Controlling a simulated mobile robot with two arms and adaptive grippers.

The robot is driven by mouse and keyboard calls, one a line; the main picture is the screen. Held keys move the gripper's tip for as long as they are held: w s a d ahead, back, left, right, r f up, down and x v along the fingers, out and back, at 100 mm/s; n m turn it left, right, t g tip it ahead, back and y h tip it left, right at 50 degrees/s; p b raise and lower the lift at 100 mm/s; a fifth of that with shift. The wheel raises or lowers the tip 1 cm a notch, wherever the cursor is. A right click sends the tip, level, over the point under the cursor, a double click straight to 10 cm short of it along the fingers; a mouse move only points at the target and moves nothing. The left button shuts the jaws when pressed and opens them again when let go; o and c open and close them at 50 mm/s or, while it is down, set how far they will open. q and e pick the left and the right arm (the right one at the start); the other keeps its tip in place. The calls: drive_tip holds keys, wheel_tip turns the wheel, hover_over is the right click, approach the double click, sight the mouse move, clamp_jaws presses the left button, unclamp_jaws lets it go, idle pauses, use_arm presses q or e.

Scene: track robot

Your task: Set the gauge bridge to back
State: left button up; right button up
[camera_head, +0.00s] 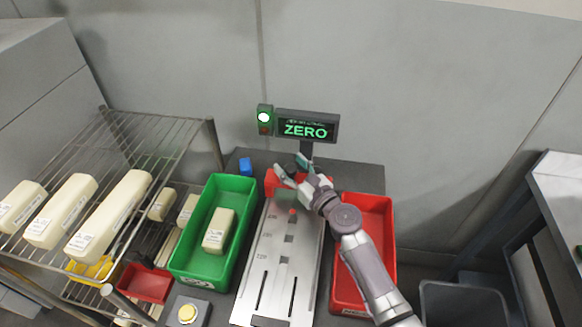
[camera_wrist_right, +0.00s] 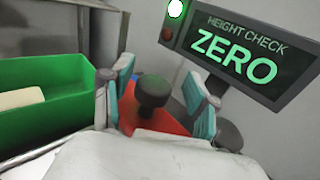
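The red gauge bridge (camera_head: 270,183) is at the far end of the metal gauge plate (camera_head: 262,262), partly hidden by my right gripper (camera_head: 289,166). In the right wrist view the bridge (camera_wrist_right: 178,127) carries a black knob (camera_wrist_right: 153,92). My right gripper (camera_wrist_right: 158,100) is open, with a teal-padded finger on each side of the knob and visible gaps between. The plate has several dark slots and number marks. The height check display (camera_head: 305,130) behind reads ZERO in green, and the upper lamp (camera_head: 264,117) is lit green. My left gripper is out of view.
A green bin (camera_head: 184,262) with one pale block (camera_head: 218,230) stands left of the plate, and a red bin (camera_head: 378,212) stands right. A wire rack (camera_head: 187,140) with several pale blocks is at the left. A yellow button (camera_head: 187,313) is in front of the green bin.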

drive_tip(key=shift+s+d, duration=0.1)
drive_tip(key=shift+s, duration=0.2)
drive_tip(key=v, duration=1.1)
drive_tip(key=shift+s+d, duration=0.15)
drive_tip(key=shift+d, duration=0.05)
